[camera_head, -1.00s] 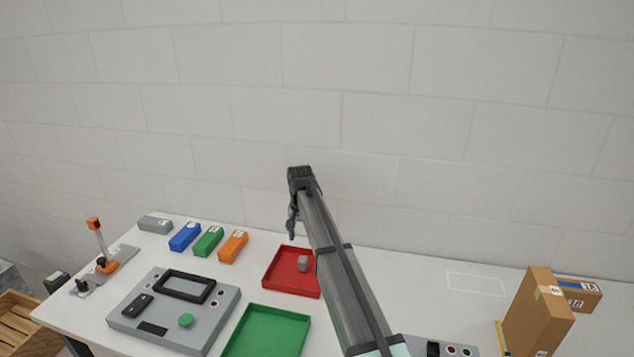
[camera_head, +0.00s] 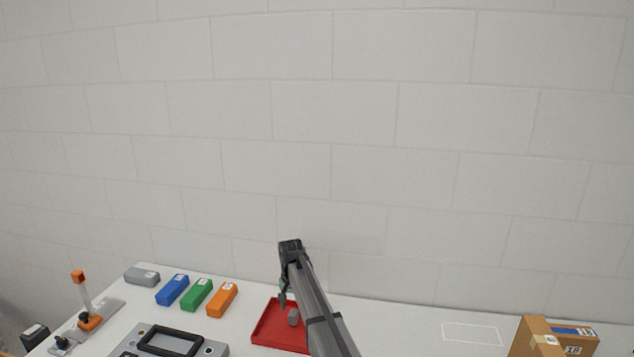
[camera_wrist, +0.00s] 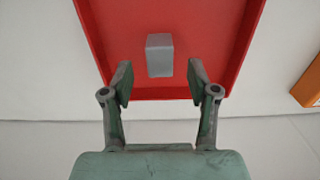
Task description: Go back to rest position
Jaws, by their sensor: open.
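My gripper (camera_wrist: 160,88) is open and empty in the wrist view, its two fingers apart. A small grey block (camera_wrist: 159,55) lies in the red tray (camera_wrist: 215,30), beyond the fingertips and apart from them. In the head view my gripper (camera_head: 283,298) hangs at the red tray's left part, partly hidden by my arm. The red tray (camera_head: 272,333) stands on the white table, and the grey block (camera_head: 293,317) sits in it beside my arm.
Grey, blue (camera_head: 172,290), green (camera_head: 196,295) and orange (camera_head: 221,299) blocks stand in a row left of the tray. A clamp (camera_head: 88,318) and a grey panel (camera_head: 165,342) are at lower left. Cardboard boxes (camera_head: 535,338) stand at right. A wall (camera_head: 300,120) rises behind.

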